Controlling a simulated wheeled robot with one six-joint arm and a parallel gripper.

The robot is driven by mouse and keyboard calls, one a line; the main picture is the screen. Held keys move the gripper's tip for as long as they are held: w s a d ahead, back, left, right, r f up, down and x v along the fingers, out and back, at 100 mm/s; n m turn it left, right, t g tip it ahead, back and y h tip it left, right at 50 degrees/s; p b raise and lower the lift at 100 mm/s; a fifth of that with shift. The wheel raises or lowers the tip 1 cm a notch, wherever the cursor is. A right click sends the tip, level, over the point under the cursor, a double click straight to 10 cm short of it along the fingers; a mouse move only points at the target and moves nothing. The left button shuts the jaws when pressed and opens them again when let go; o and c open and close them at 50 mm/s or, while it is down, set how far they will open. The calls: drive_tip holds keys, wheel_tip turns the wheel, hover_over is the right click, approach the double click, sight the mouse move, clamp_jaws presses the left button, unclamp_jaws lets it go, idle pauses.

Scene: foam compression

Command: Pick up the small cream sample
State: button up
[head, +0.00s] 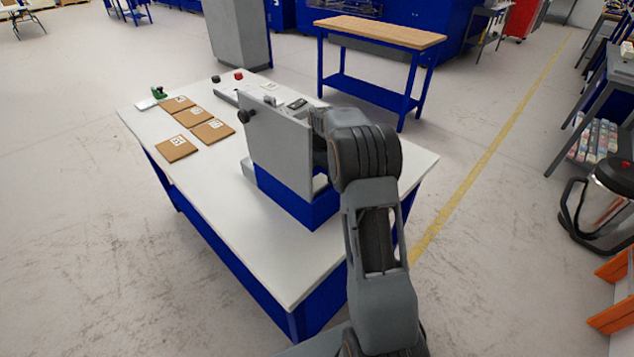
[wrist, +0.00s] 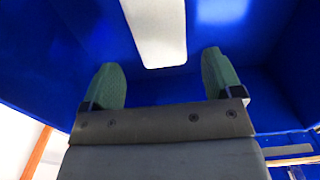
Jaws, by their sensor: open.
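My gripper (wrist: 161,64) shows in the wrist view with its two green-padded fingers wide apart and nothing between them. A long off-white piece (wrist: 155,30) lies against a blue surface ahead of the fingertips, roughly centred between them and apart from both. I cannot tell whether it is the small cream sample or part of the machine. In the head view my gripper is hidden behind the upright grey panel of the machine (head: 278,140). No cream sample can be made out for sure in the head view.
The machine has a blue base (head: 295,200) and stands on a white table (head: 225,215). Several brown labelled squares (head: 176,148) lie at the table's left. The front of the table is clear. A wooden-topped bench (head: 380,30) stands behind.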

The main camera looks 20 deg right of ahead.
sight(322, 173)
drive_tip(key=shift+w+d+f, duration=0.1)
drive_tip(key=shift+w+f, duration=0.05)
drive_tip(key=shift+f, duration=1.6)
drive_tip(key=c, duration=1)
